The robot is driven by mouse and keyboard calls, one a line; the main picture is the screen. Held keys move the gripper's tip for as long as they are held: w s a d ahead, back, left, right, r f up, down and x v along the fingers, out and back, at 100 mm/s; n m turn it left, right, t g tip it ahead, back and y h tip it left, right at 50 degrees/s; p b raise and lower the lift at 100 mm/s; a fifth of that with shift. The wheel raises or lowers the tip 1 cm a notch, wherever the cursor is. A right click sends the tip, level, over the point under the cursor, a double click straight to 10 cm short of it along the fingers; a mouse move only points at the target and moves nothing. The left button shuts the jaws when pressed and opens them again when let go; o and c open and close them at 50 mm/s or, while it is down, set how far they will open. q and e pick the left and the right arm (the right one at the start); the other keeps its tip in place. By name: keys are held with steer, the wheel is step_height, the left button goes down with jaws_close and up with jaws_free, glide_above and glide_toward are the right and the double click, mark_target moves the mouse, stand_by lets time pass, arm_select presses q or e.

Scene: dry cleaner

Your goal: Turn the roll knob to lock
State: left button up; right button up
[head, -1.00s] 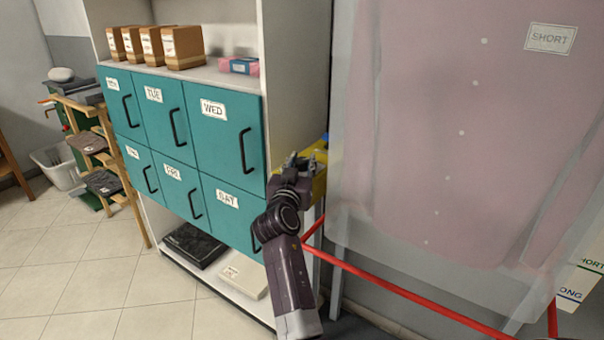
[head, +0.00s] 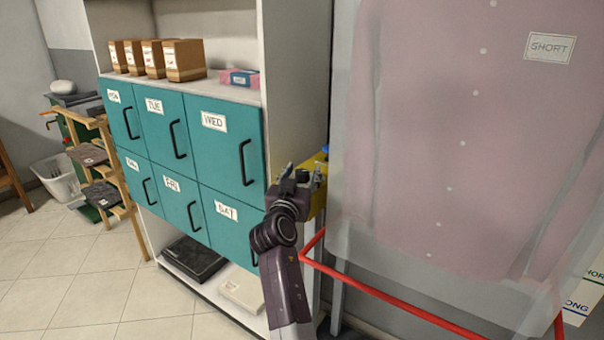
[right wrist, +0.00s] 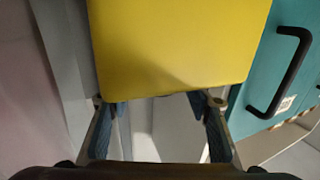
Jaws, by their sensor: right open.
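My right gripper (head: 303,174) is open and empty in the head view, in front of a yellow thing (head: 319,202) beside the white shelf unit. Its arm comes up from the bottom edge. In the right wrist view a flat yellow surface (right wrist: 175,45) fills the upper middle. The open fingers of my right gripper (right wrist: 158,104) reach the near edge of that surface; I cannot tell whether they touch it. A small blue piece (head: 324,149) shows above the yellow thing. I cannot make out a roll knob. My left gripper is not in view.
Teal lockers (head: 190,135) with black handles stand left of the gripper; one handle (right wrist: 281,72) is close in the wrist view. A red rail (head: 400,294) runs at the lower right, below a bagged pink shirt (head: 460,130). Tiled floor (head: 60,270) is clear at left.

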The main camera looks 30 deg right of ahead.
mark_target(302, 171)
step_height(302, 171, up, 10)
stand_by(0.4)
steer(key=shift+a+f, duration=0.1)
stand_by(0.4)
